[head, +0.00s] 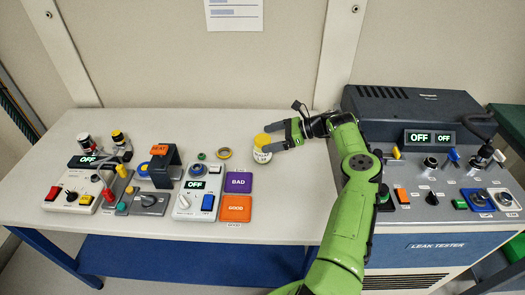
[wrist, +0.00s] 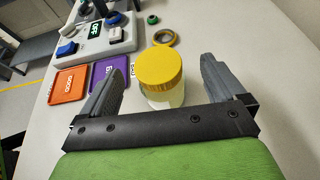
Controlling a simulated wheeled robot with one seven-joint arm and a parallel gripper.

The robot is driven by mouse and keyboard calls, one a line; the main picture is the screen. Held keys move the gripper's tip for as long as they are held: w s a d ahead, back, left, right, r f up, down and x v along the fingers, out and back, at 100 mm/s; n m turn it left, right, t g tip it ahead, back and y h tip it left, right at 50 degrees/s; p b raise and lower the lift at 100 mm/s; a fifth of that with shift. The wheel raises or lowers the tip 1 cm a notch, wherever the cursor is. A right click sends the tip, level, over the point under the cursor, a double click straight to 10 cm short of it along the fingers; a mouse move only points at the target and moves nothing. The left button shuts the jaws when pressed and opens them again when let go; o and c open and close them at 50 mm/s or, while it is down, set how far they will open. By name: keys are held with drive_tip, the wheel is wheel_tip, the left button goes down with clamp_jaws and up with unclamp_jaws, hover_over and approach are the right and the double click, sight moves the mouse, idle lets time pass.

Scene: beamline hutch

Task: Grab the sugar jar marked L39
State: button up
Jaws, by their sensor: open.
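A small jar (head: 262,149) with a yellow lid and a pale label stands upright on the table. The writing on its label is too small to read. In the wrist view the jar (wrist: 161,76) stands between the two fingers, with free space on both sides. My gripper (head: 283,139) reaches in from the right at the jar, low over the table. It is open and holds nothing; its fingers also show in the wrist view (wrist: 158,80).
A purple BAD pad (head: 238,182) and an orange GOOD pad (head: 236,208) lie left of the jar. A yellow-brown ring (head: 224,153) lies close to it. A white control box (head: 197,200) stands further left. The leak tester (head: 440,190) stands at right. The table front is clear.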

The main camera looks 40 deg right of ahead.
sight(258, 142)
drive_tip(key=b+x, duration=0.1)
drive_tip(key=x, duration=0.4)
drive_tip(key=shift+a+f, duration=0.15)
drive_tip(key=shift+s, duration=0.1)
drive_tip(key=c, duration=1.3)
